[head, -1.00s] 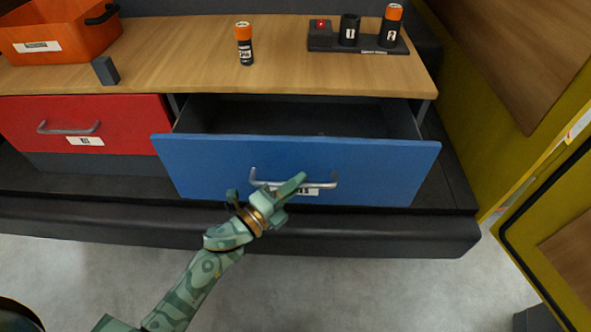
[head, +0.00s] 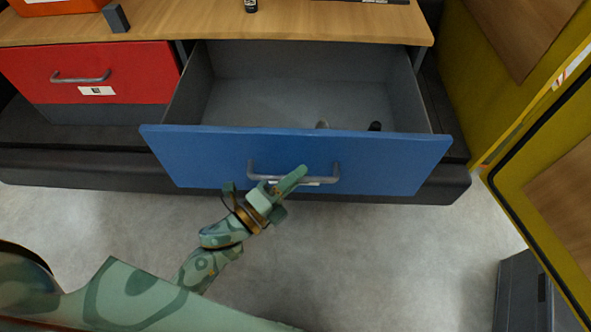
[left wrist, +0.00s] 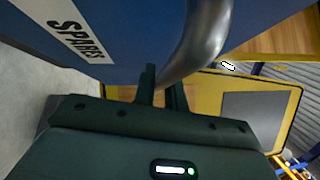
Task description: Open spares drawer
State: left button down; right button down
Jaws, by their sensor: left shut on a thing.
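The blue spares drawer (head: 215,158) stands well out from under the wooden counter in the head view. Its grey interior shows, with two small dark and grey items partly hidden behind the front panel. My left gripper (head: 292,181) is shut on the drawer's metal bar handle (head: 258,176). In the left wrist view the fingers (left wrist: 162,92) are at the curved handle (left wrist: 200,45), beside the SPARES label (left wrist: 78,40) on the blue front. In the head view my gripper covers part of the label. My right gripper is not seen.
A red drawer (head: 120,68) at left is closed. The wooden counter (head: 330,20) above holds a small dark block (head: 116,18) and an orange bin (head: 50,6). A yellow frame (head: 490,110) stands at right. Grey floor (head: 390,250) lies clear in front.

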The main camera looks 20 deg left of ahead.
pick_arm(q)
jog(key=shift+s, duration=0.25)
jog(key=c, duration=1.6)
grip_release()
jog(key=shift+o, duration=0.7)
jog(key=v, duration=1.6)
jog(key=shift+s+p, duration=0.2)
jog(key=shift+p, duration=0.1)
